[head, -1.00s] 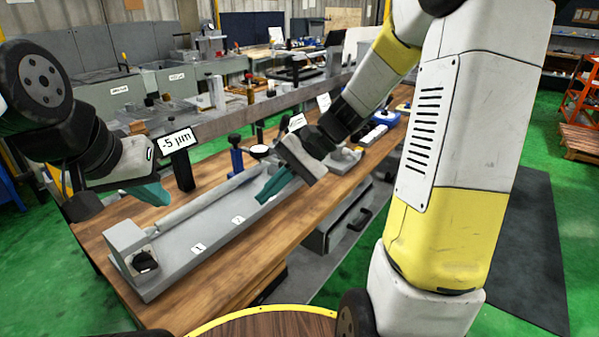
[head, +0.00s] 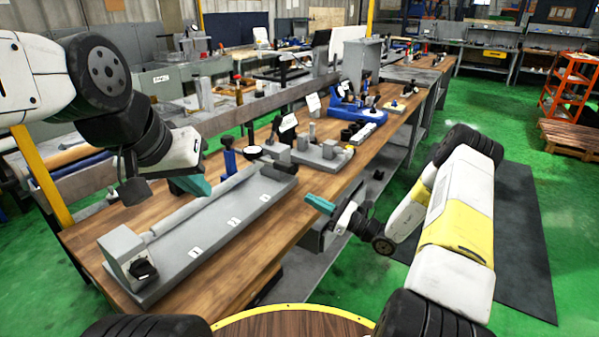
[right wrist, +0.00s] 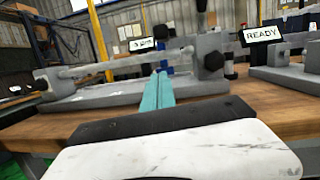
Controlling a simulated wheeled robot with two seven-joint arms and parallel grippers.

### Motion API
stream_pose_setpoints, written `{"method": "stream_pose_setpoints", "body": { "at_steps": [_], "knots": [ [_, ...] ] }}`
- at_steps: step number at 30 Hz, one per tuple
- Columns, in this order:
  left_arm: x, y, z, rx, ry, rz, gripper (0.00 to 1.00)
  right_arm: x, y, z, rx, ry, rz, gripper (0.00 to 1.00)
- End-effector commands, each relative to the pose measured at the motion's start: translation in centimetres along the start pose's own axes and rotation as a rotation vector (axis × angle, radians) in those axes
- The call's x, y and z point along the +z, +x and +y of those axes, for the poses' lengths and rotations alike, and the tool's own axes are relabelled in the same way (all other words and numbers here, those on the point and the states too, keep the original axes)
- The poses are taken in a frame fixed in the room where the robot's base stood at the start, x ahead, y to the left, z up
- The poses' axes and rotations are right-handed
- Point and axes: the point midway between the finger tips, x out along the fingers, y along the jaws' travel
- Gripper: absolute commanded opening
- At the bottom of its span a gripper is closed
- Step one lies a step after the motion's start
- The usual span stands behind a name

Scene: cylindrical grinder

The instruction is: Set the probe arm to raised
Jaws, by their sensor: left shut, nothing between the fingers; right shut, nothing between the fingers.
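The grey cylindrical grinder bed (head: 215,226) lies along the wooden bench, with a long grey cylinder (head: 195,205) held above it. A blue post (head: 229,158) with a round white-faced dial (head: 252,151) stands behind the cylinder; it seems to be the probe unit. Whether its arm is raised or lowered I cannot tell. In the right wrist view a blue part (right wrist: 157,60) shows behind the cylinder, partly hidden. My left gripper (head: 197,186) is shut above the cylinder, left of the post. My right gripper (head: 308,200) is shut and empty by the bench's front edge; its teal fingers (right wrist: 158,92) point toward the cylinder.
A black knob (head: 142,268) sits on the headstock at the near end. A grey fixture (head: 318,152) and a blue device (head: 350,105) stand farther along the bench. In the right wrist view a READY sign (right wrist: 262,34) is at the right. Bare wood lies along the front edge.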

Motion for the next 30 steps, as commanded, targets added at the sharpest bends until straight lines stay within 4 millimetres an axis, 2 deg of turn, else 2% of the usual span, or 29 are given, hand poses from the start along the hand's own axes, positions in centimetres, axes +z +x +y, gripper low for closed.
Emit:
{"method": "stream_pose_setpoints", "body": {
  "at_steps": [1, 5, 17, 23, 30],
  "knots": [
    [0.0, 0.0, 0.0, 0.000, 0.000, 0.000, 0.00, -0.7, -0.3, -0.3, -0.029, 0.017, -0.010, 0.00],
    [0.0, 0.0, 0.0, 0.000, 0.000, 0.000, 0.00, -1.5, -0.8, -0.9, -0.068, 0.037, -0.021, 0.00],
    [0.0, 0.0, 0.0, 0.000, 0.000, 0.000, 0.00, -1.6, -0.6, -1.0, -0.071, 0.038, -0.022, 0.00],
    [0.0, 0.0, 0.0, 0.000, 0.000, 0.000, 0.00, -1.5, 1.7, -1.0, -0.067, 0.037, -0.024, 0.00],
    [0.0, 0.0, 0.0, 0.000, 0.000, 0.000, 0.00, -1.4, 6.9, -1.4, -0.066, 0.037, -0.023, 0.00]
  ]
}}
